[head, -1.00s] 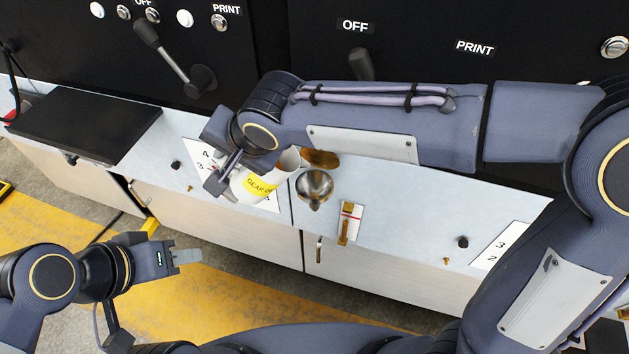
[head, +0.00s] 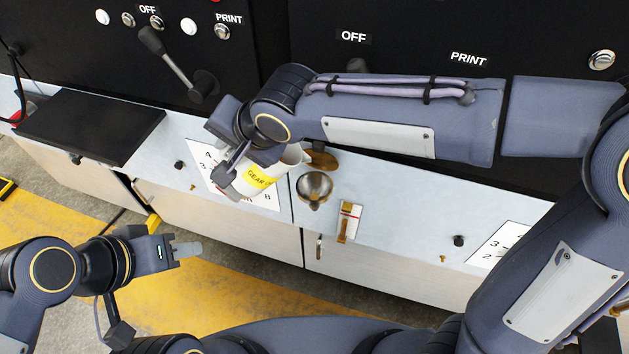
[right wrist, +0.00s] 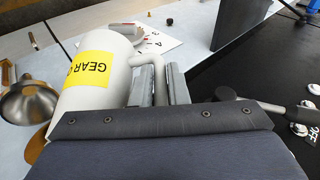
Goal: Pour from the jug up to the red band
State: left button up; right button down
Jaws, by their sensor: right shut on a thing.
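The white jug (head: 258,180) with a yellow "GEAR" label is tilted, its mouth towards the right. My right gripper (head: 232,168) is shut on the jug's handle; in the right wrist view the jug (right wrist: 78,105) hangs beside the fingers. A metal funnel (head: 314,187) stands on the counter to the right of the jug, apart from it. The gauge (head: 348,222), a white plate with an amber-brown tube and a thin red mark, is right of the funnel; its level is too small to read. My left gripper (head: 188,250) hangs before the counter, apart from everything.
A brown patch or round thing (head: 322,160) lies behind the funnel. A numbered card (head: 205,158) lies partly under the jug, another (head: 496,246) at the right. A black slab (head: 90,125) covers the counter's left. Black panels with levers (head: 180,65) stand behind.

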aim_at(241, 164)
jog(key=shift+y, duration=0.4)
jog(key=r+p, duration=0.2)
jog(key=r, duration=0.1)
jog(key=r+p, duration=0.1)
jog(key=shift+d+r+p, duration=0.3)
jog(key=shift+d+r, duration=0.05)
jog(key=shift+r, duration=0.1)
dwell(0.4)
jog(key=shift+d+r+m+t+y+b, duration=0.2)
jog(key=shift+d+r+y, duration=0.15)
jog(key=shift+r+y, duration=0.2)
jog(key=shift+d+r+m+t+y+b, duration=0.1)
jog(key=shift+d+r+m+y+b, duration=0.1)
jog(key=shift+d+r+y, duration=0.25)
dwell(2.8)
